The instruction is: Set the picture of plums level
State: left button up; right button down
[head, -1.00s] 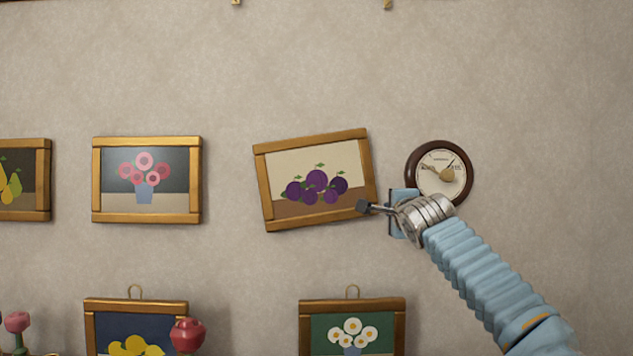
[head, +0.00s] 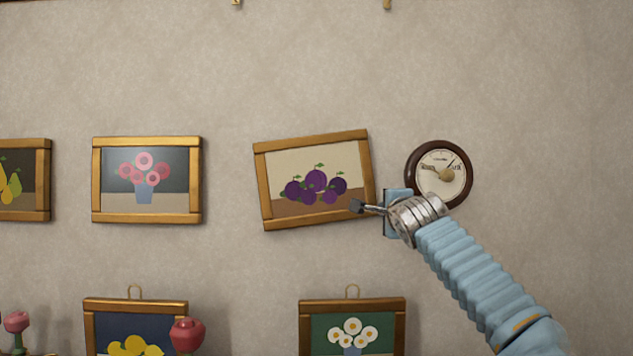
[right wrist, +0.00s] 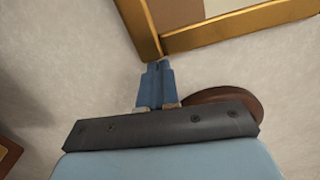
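The picture of plums (head: 315,180) hangs on the wall in a golden wooden frame, tilted with its right side higher than its left. My right gripper (head: 357,205) is at the frame's lower right corner in the head view, its tip overlapping the picture's right edge. In the right wrist view the blue fingers (right wrist: 157,68) lie together, shut, with nothing seen between them. Their tips are at the corner of the golden frame (right wrist: 230,28); whether they touch it I cannot tell. My left gripper is not in view.
A round brown-rimmed dial (head: 441,174) hangs right of the plums, close behind my gripper. A flower picture (head: 147,180) hangs level to the left. A daisy picture (head: 352,329) stands below, with a lemon picture (head: 136,328) and red knob-like object (head: 187,335) at lower left.

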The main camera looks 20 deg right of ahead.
jog(key=shift+w+a, duration=0.25)
jog(key=shift+a, duration=0.7)
dwell(0.6)
jog(key=shift+d, duration=0.1)
jog(key=s+b, duration=0.6)
jog(key=s, duration=0.2)
jog(key=shift+s, duration=0.15)
dwell(0.6)
dwell(0.4)
